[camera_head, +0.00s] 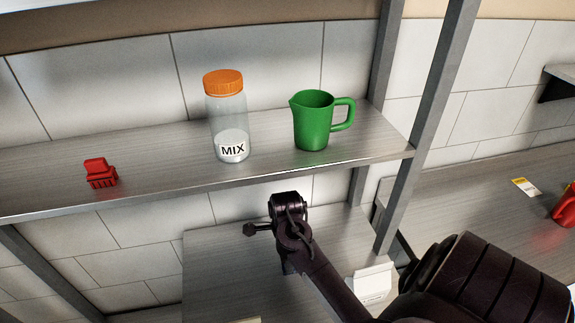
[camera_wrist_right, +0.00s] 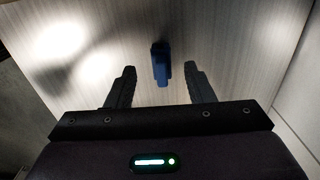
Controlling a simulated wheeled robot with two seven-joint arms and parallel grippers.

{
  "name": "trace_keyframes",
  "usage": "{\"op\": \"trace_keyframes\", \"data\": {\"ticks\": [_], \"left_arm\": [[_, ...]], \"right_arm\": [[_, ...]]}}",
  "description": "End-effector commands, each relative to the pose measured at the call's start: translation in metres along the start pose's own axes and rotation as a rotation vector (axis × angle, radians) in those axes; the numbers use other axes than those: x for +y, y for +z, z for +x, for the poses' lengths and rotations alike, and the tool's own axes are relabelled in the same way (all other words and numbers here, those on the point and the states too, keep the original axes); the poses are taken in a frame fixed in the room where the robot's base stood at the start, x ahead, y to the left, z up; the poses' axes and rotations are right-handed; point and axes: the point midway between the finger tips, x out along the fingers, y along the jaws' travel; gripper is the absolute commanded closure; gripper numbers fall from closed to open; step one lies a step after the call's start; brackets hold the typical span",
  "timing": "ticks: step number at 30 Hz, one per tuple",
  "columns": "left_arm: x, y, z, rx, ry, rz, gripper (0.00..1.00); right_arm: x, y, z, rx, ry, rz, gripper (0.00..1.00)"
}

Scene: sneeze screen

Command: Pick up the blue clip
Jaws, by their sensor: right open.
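My right gripper (camera_wrist_right: 160,76) is open, with one dark finger on each side of the clip's near end and a gap on both sides. In the head view my right arm reaches in below the upper shelf, over the lower surface. Its fingers and the blue clip are hidden there. My left gripper is not in view.
The upper shelf (camera_head: 270,175) holds a red clip (camera_head: 100,173), a jar with an orange lid (camera_head: 228,115) and a green jug (camera_head: 313,120). It overhangs the lower surface (camera_head: 215,265). A white object (camera_head: 372,282) stands right of my forearm. Grey posts (camera_head: 425,110) rise nearby.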

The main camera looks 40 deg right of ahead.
Motion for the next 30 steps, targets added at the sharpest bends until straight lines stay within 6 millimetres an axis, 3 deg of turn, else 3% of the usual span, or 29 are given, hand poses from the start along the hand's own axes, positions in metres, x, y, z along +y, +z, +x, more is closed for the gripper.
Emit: {"op": "trace_keyframes", "data": {"ticks": [5, 10, 14, 20, 30], "left_arm": [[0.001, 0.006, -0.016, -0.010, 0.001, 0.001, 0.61], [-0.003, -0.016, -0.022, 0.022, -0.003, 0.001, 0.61], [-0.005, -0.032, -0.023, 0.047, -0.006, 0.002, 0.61], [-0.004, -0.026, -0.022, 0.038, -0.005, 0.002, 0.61], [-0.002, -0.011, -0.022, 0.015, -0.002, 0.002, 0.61]], "right_arm": [[0.003, -0.004, 0.020, -0.001, 0.006, 0.003, 0.52], [0.003, -0.006, 0.046, 0.000, 0.002, 0.002, 0.52], [0.003, -0.006, 0.053, -0.001, 0.000, 0.001, 0.52], [0.002, -0.006, 0.054, 0.000, -0.002, 0.001, 0.53], [0.002, -0.006, 0.053, 0.000, -0.001, 0.001, 0.98]]}}
